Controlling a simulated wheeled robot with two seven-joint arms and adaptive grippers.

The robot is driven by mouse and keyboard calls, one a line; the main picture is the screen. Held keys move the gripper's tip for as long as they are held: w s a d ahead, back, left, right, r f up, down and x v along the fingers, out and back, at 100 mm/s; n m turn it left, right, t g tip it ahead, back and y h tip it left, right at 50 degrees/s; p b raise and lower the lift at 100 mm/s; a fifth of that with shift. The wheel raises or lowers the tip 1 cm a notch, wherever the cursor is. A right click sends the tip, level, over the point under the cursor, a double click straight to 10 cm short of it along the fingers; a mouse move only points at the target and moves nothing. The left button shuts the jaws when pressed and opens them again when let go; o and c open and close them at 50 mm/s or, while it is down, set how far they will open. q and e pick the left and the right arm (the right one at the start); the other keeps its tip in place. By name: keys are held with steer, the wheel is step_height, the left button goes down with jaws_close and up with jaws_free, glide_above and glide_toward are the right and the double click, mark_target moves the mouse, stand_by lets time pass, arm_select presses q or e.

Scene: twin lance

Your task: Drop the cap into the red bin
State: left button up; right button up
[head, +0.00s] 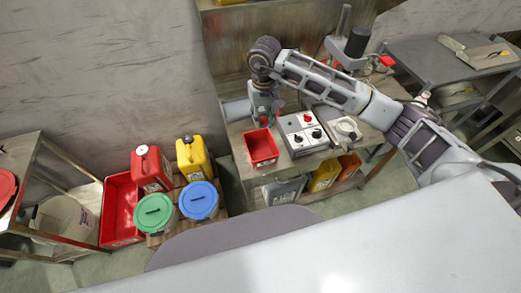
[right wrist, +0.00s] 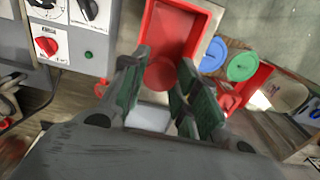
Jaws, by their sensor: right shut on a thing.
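The red bin (head: 262,148) is an open tray on the wooden workbench. It also shows at the top of the right wrist view (right wrist: 208,12). My right gripper (head: 265,114) is just behind the bin in the head view. In the right wrist view my right gripper (right wrist: 163,62) is shut on the round red cap (right wrist: 162,76), which sits between the fingertips and overlaps the bin's near end. The height of the cap over the bin is hard to tell. The cap cannot be made out in the head view. My left gripper is not in view.
A grey control box (head: 302,133) with knobs stands right of the bin on the workbench (head: 240,128). On the floor at left are a red crate (head: 120,215), red and yellow canisters, and green (head: 155,212) and blue (head: 198,200) lidded buckets.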

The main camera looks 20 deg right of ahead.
steer(key=shift+f+b, duration=0.5)
steer(key=shift+f, duration=2.3)
steer(key=o, duration=0.8)
steer(key=shift+r, duration=0.1)
steer(key=shift+r, duration=5.9)
